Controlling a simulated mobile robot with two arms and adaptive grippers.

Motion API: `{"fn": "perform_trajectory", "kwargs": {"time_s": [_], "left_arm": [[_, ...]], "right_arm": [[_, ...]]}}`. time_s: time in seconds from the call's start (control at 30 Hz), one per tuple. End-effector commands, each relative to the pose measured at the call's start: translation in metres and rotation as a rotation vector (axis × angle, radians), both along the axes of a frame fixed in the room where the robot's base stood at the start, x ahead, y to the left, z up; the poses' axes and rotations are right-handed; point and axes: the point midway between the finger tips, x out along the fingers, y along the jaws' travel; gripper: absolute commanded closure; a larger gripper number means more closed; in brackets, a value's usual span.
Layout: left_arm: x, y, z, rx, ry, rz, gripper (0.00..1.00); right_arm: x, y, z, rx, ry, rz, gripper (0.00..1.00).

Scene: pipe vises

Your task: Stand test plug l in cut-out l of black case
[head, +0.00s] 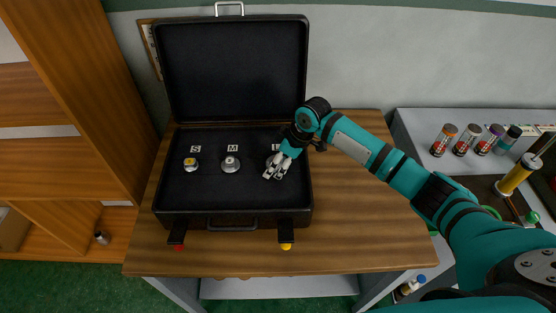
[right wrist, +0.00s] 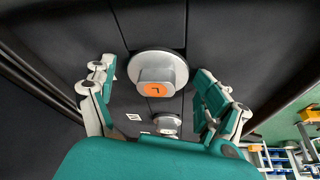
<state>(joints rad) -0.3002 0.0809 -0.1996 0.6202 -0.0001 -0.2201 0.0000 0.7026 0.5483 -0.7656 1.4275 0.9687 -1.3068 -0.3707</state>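The black case (head: 233,218) stands open on the wooden table, its lid upright at the back. My right gripper (head: 271,176) is low in the case at its right end, over the third labelled place. In the right wrist view, test plug l (right wrist: 154,77), grey with an orange top marked L and a wide round flange, is between the open fingers, with a gap on both sides. It looks upright in the case floor, in cut-out l; the cut-out's edge is hidden by the flange. The gripper hides this plug in the head view. My left gripper is not in view.
A plug with a yellow top (head: 191,164) stands at the S label, and a grey plug (head: 231,164) at M. Two latches (head: 286,236) stick out at the case front. The table (head: 370,225) is clear right of the case. Several jars (head: 463,140) stand on the right-hand bench.

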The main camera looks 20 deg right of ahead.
Motion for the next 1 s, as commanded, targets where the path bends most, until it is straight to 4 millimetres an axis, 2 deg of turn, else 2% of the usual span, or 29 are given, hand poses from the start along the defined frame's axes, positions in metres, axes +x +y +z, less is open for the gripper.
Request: {"fn": "perform_trajectory", "kwargs": {"time_s": [0.17,0.4,0.6,0.8,1.0], "left_arm": [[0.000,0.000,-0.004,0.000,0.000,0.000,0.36],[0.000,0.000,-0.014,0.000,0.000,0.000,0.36],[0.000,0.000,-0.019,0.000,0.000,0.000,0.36],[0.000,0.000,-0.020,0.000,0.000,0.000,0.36],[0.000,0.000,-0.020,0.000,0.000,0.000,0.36]], "right_arm": [[-0.002,-0.006,0.026,0.001,-0.007,0.000,0.15],[-0.014,-0.022,0.078,0.003,-0.011,0.001,0.15],[-0.023,-0.031,0.110,0.004,-0.009,0.000,0.15],[-0.026,-0.034,0.123,0.005,-0.008,0.001,0.15],[-0.027,-0.035,0.124,0.006,-0.007,0.000,0.15]]}}
